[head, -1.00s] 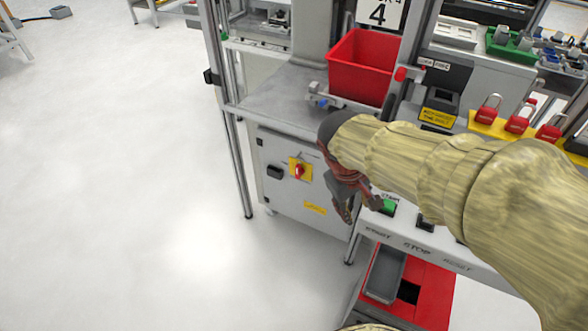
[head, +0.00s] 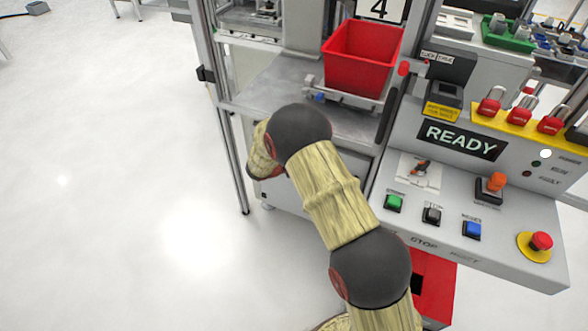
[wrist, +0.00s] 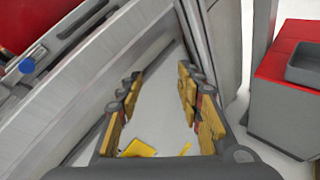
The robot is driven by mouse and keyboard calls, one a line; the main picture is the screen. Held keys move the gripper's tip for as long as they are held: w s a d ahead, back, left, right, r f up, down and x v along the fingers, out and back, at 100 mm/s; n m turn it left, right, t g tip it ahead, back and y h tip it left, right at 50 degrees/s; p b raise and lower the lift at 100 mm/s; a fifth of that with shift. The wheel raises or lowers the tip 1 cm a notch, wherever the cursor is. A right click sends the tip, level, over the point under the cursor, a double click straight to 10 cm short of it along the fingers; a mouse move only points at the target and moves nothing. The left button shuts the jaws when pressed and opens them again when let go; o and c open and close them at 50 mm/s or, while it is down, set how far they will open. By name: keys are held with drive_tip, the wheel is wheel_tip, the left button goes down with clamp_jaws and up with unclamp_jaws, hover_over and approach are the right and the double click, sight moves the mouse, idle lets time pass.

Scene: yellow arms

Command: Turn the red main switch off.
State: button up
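The red main switch does not show in the head view now; my arm covers the cabinet front where it sat on a yellow plate earlier. The wrist view shows the pale cabinet panel (wrist: 160,112) between the fingers of my gripper (wrist: 160,72). My gripper is open, with nothing held between its yellow-padded fingers. A yellow patch (wrist: 140,148) shows low between the fingers; I cannot tell whether it is the switch plate or a label. No red knob is clear there. In the head view my gripper is hidden behind my arm.
A red bin (head: 362,62) stands on the metal shelf above the cabinet. To the right is a console with a READY display (head: 460,141), several buttons and a red emergency stop (head: 541,241). An aluminium post (head: 233,150) stands at left, beside open floor.

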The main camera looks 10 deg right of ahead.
drive_tip(key=w+a+f+n+t+y, duration=0.1)
drive_tip(key=w+a+f+n+t, duration=0.25)
drive_tip(key=f, duration=0.35)
drive_tip(key=w+a+f+n+t+y, duration=0.1)
drive_tip(key=w+a+f+n+t, duration=0.2)
drive_tip(key=a+f+n, duration=0.35)
drive_tip(key=w+a+f+n+t+y, duration=0.1)
drive_tip(key=w+a+f+n+t, duration=0.2)
drive_tip(key=f, duration=0.6)
drive_tip(key=b+x, duration=0.1)
drive_tip(key=x, duration=0.6)
drive_tip(key=shift+d+r+m+t, duration=0.3)
drive_tip(key=shift+d+m+t, duration=0.05)
drive_tip(key=shift+d+m, duration=0.1)
drive_tip(key=c, duration=0.3)
clamp_jaws()
